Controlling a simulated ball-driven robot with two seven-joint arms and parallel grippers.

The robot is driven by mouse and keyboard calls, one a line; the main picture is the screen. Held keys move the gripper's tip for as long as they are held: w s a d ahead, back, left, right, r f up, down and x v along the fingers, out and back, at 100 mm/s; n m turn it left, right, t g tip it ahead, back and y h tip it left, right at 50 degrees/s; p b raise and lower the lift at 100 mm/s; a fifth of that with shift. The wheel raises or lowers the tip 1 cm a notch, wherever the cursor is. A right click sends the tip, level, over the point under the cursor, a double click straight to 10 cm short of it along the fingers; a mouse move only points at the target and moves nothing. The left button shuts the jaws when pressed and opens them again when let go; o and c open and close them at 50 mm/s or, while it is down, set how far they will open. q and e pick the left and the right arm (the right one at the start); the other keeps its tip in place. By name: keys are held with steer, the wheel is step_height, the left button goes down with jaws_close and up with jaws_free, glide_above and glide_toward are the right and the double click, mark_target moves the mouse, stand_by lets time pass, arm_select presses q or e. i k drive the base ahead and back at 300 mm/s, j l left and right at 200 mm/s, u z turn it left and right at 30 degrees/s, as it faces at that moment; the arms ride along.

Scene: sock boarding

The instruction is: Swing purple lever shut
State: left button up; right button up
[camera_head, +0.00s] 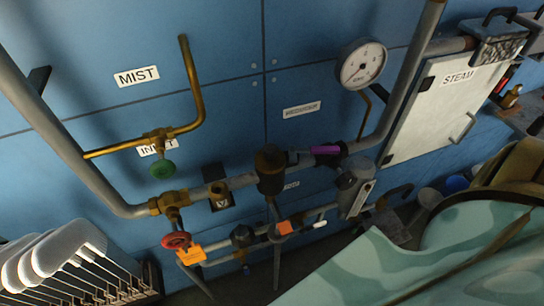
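The purple lever (325,149) is a small purple-sleeved handle on the grey horizontal pipe run, right of a dark cylindrical fitting (270,170). It points left from a dark valve body, lying roughly along the pipe. A grey fitting with a pale plate (355,188) hangs just below and right of it. Neither of my grippers shows in the head view, and nothing is seen touching the lever.
A green knob (163,169), a red handwheel (176,240) and orange tags (190,253) sit left of the lever. A round gauge (362,65) is above. A white STEAM panel (448,100) is right. White boards (50,255) stand lower left. A teal patterned surface (400,270) fills the lower right.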

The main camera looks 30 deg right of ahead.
mark_target(294, 151)
steer(key=z, duration=1.4)
